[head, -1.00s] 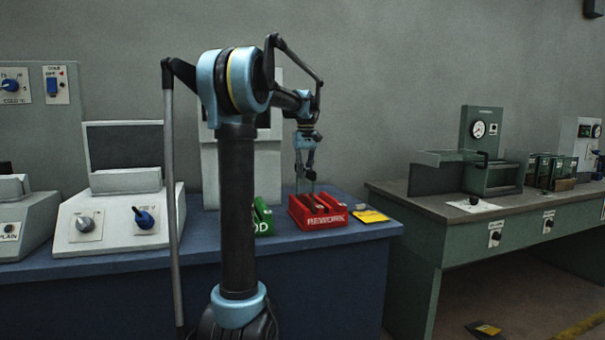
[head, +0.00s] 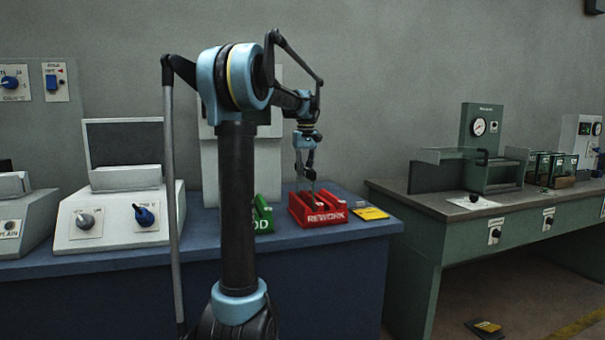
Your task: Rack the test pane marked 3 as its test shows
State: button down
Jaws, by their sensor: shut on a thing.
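My gripper (head: 309,172) is shut and points straight down over the red rack marked REWORK (head: 318,210). The thing between its fingertips is thin and hard to make out; it looks like the edge of a pane reaching down into the left part of the red rack. No number can be read on it. The green rack (head: 263,214), of which the letters "OD" show, stands just left of the red one, partly hidden behind my arm.
A yellow card (head: 370,213) lies right of the red rack on the blue bench (head: 320,265). A pale machine with knobs (head: 115,215) stands at left. The green bench (head: 445,205) at right holds a gauge machine (head: 490,150) and several framed panes (head: 550,167).

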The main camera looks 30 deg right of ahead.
jog(key=shift+f, duration=0.1)
jog(key=c, duration=1.4)
grip_release()
notch_tip(320, 180, up, 12)
jog(key=shift+w+f, duration=0.1)
